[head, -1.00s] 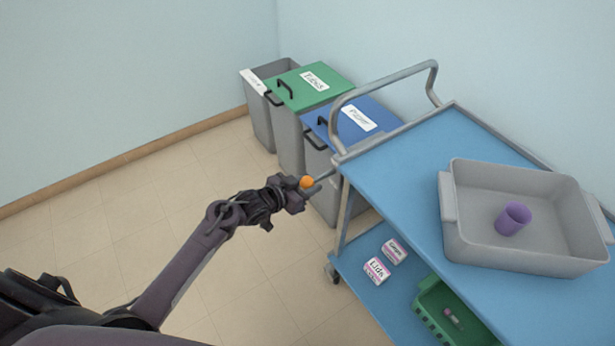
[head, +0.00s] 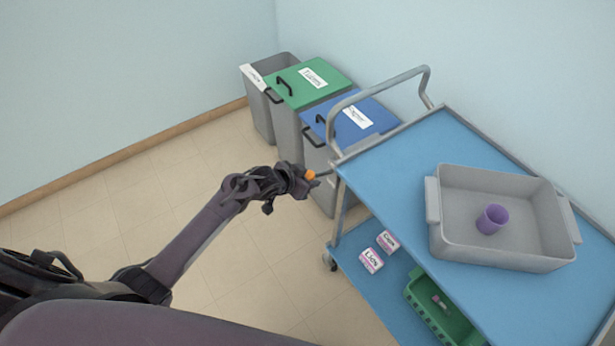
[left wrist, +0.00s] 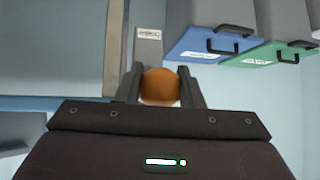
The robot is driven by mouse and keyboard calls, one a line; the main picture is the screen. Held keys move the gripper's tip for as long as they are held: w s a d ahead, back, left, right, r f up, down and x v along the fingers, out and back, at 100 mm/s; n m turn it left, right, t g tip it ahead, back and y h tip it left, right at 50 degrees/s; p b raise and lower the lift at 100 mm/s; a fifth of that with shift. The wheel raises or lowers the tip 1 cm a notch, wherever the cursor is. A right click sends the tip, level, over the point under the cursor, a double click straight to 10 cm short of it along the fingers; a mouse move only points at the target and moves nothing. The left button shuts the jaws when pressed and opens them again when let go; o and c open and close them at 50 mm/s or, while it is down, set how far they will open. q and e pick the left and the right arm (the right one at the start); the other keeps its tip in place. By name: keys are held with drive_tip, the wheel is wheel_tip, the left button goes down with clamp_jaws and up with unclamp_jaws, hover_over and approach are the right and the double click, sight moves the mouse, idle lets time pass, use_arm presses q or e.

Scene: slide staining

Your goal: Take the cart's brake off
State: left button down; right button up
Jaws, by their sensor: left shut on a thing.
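The cart (head: 400,165) is a blue two-shelf trolley with a grey metal frame and a push handle (head: 375,95). An orange ball-shaped knob (head: 310,174) sits at the end of a thin lever (head: 328,171) at the cart's near left corner. My left gripper (head: 307,178) is shut on this knob. In the left wrist view the orange knob (left wrist: 160,86) sits between the two fingers, with a small labelled grey plate (left wrist: 148,35) beyond it. The label is too small to read. My right gripper is not in view.
A grey tray (head: 460,255) holding a purple cup (head: 492,219) stands on the top shelf. Two small labelled boxes (head: 371,261) and a green basket (head: 425,313) are on the lower shelf. Green-lidded (head: 307,84) and blue-lidded (head: 358,122) bins stand behind. Floor left is clear.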

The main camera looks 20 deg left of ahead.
use_arm(q)
drive_tip(key=shift+w+r, duration=0.1)
drive_tip(key=c, duration=1)
unclamp_jaws()
drive_tip(key=v, duration=0.7)
drive_tip(key=shift+s+r, duration=0.3)
drive_tip(key=shift+a, duration=0.1)
